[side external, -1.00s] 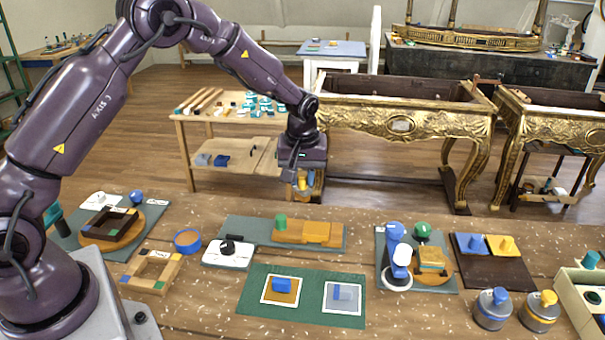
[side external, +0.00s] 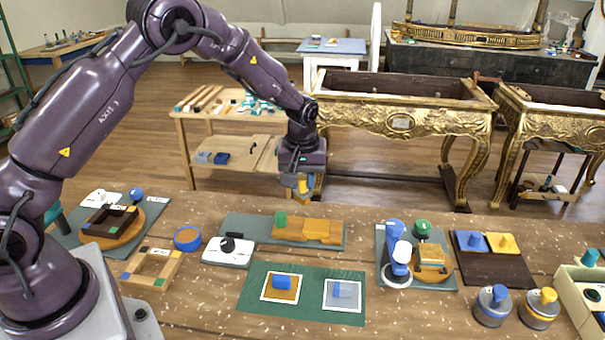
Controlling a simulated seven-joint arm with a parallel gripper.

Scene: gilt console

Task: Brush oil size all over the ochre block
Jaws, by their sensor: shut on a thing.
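My gripper (side external: 303,187) hangs over the far edge of the bench, shut on a small yellow-orange thing (side external: 306,183). That thing is too small and partly hidden to identify. An ochre, stepped block (side external: 312,230) lies on a grey mat (side external: 262,224) below and in front of my gripper, clear of it. A green knob-like piece stands at its left end. A smaller ochre block (side external: 431,251) sits on a round wooden disc at the right. Which of these is the task's block I cannot tell. Two grey tins, one with a blue top (side external: 492,306) and one with a yellow top (side external: 540,308), stand front right.
A green mat (side external: 312,313) carries an ochre square and a grey square, each with a blue piece on it. A blue-and-white upright tool (side external: 398,258) stands near the disc. A dark board (side external: 482,272) holds blue and yellow pieces. A wooden frame (side external: 151,268) lies left.

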